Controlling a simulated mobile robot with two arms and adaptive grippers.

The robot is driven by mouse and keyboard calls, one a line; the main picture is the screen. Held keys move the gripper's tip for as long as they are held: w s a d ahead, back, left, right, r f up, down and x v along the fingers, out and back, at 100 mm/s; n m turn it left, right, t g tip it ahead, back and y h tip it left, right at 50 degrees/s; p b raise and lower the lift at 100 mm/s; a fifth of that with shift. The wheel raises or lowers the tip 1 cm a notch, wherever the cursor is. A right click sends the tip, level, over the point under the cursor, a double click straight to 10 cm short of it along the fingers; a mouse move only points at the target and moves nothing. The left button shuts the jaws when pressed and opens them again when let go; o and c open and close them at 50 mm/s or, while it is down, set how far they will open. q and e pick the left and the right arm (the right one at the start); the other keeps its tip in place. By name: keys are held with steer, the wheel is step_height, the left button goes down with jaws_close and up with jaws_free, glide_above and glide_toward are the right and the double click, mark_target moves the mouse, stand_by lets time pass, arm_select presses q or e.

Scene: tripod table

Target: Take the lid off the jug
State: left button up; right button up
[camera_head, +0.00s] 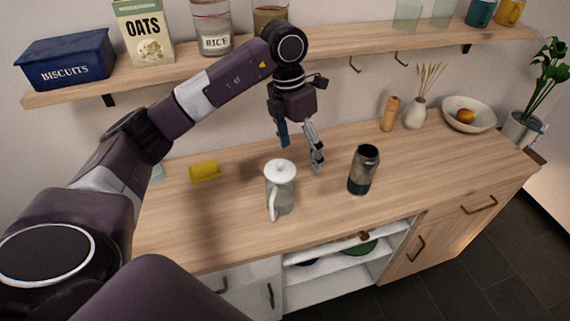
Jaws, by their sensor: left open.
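The jug (284,200) stands upright on the wooden counter, a pale grey-green body with a white handle on its front left side. Its white lid (280,168) with a small knob sits on top. My left gripper (301,156) is open and empty, pointing down just behind and to the right of the lid, apart from it as far as I can tell. My right gripper is not in view.
A dark metallic cup (363,170) stands right of the jug, and a yellow object (205,172) lies to its left. A shelf (360,48) with jars and boxes runs above. The counter (440,165) is clear at right front.

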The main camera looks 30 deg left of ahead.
mark_target(280, 162)
arm_select(q)
steer(key=shift+n+y, duration=0.4)
steer(key=shift+y, duration=0.4)
steer(key=a, duration=0.2)
steer(key=a+r, duration=0.1)
steer(key=a, duration=0.1)
steer(key=shift+s+a+r, duration=0.15)
steer(key=shift+a+r, duration=0.05)
steer(key=shift+a, duration=0.1)
steer(key=shift+s+a+f, duration=0.1)
steer(key=shift+a+f, duration=0.15)
steer(key=shift+f+p, duration=0.55)
steer(key=shift+f, duration=0.3)
steer(key=f, duration=0.1)
steer(key=f+p, duration=0.2)
steer(key=f, duration=0.1)
steer(key=shift+s+f, duration=0.1)
steer(key=shift+s, duration=0.15)
steer(key=shift+w+f+p, duration=0.1)
steer(key=shift+f+p, duration=0.2)
steer(key=shift+f, duration=0.25)
steer(key=c, duration=1.1)
